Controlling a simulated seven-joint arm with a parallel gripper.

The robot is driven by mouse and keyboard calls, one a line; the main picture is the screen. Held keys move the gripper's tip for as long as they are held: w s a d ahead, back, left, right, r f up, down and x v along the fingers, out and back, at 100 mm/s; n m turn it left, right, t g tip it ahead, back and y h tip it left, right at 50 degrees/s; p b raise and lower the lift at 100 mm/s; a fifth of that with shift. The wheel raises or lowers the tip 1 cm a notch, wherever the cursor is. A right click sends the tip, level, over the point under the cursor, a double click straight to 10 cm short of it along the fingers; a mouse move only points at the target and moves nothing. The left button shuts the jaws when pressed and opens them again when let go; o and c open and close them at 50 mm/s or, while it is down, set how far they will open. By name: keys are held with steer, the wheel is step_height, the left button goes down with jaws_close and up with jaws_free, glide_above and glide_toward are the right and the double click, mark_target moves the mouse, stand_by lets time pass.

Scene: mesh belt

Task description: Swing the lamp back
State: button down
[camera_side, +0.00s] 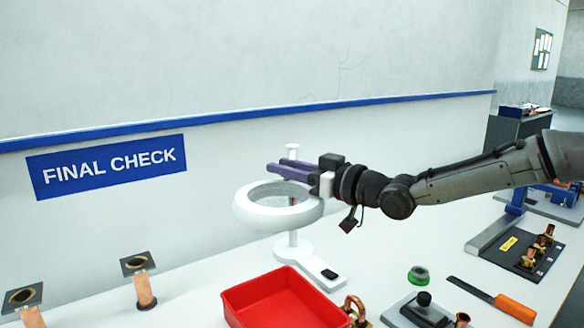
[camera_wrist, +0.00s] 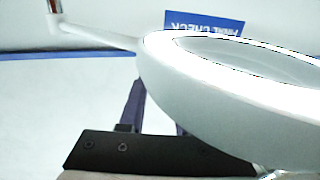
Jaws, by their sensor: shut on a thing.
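The lamp is a white ring-shaped head (camera_side: 252,212) on a stand with a white base (camera_side: 290,250), standing on the bench near the wall. In the wrist view its ring (camera_wrist: 205,90) fills the right half, and a thin white arm (camera_wrist: 100,35) runs from it to a post at upper left. My gripper (camera_side: 280,166) has purple fingers that reach left over the ring's far side. It is shut on the lamp; the ring hides part of the fingers in the wrist view, so the exact contact is not clear.
A red tray (camera_side: 232,308) stands in front of the lamp. The wall with the FINAL CHECK sign (camera_side: 108,166) is close behind.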

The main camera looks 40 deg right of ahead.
steer(key=shift+d+r, duration=0.1)
steer(key=shift+r, duration=0.15)
steer(key=c, duration=0.8)
jaws_free()
steer(key=shift+o, duration=1)
steer(key=shift+f, duration=0.2)
steer(key=shift+s, duration=0.1)
steer(key=v, duration=1.3)
steer(key=shift+s, duration=0.3)
